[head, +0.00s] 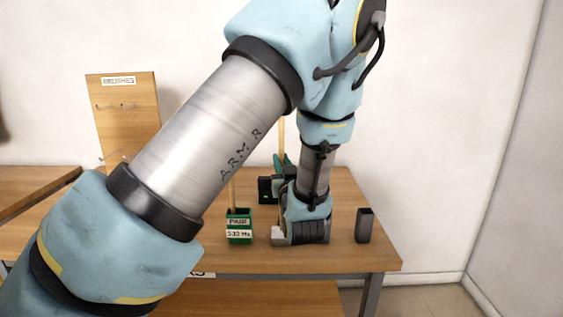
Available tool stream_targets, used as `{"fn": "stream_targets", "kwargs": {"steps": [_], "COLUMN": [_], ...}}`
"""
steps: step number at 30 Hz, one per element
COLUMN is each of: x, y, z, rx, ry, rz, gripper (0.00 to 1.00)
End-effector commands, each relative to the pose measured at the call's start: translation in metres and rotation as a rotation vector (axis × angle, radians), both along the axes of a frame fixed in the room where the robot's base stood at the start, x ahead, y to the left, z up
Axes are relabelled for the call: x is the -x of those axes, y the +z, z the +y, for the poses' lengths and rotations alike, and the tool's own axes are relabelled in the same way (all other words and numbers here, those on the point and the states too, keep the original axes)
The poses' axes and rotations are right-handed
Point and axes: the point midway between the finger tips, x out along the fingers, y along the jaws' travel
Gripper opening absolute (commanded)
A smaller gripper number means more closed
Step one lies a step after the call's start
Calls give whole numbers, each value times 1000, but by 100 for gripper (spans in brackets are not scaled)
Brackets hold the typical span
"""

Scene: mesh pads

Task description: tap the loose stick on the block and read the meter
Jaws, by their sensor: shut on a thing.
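My gripper (279,236) is low over the table, right of the green block, mostly hidden behind my own wrist. The green block (239,238) has white labels reading "PAIR" and "530 Hz".
A dark grey open holder (364,226) stands at the table's right. A wooden board (105,110) labelled "BRUSHES", with hooks, stands at the back left. The wooden table (345,255) has bare room along its front edge and right side. My arm crosses the view, hiding its left part.

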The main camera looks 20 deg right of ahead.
Motion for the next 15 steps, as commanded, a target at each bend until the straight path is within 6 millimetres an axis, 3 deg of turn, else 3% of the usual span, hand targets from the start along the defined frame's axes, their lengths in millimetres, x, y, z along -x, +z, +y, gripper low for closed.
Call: {"fn": "stream_targets", "kwargs": {"steps": [1,6,15], "x": [0,0,0], "y": [-9,-2,26], "z": [0,0,0], "rx": [0,0,0], "ry": [0,0,0], "rz": [0,0,0], "gripper": [0,0,0]}}
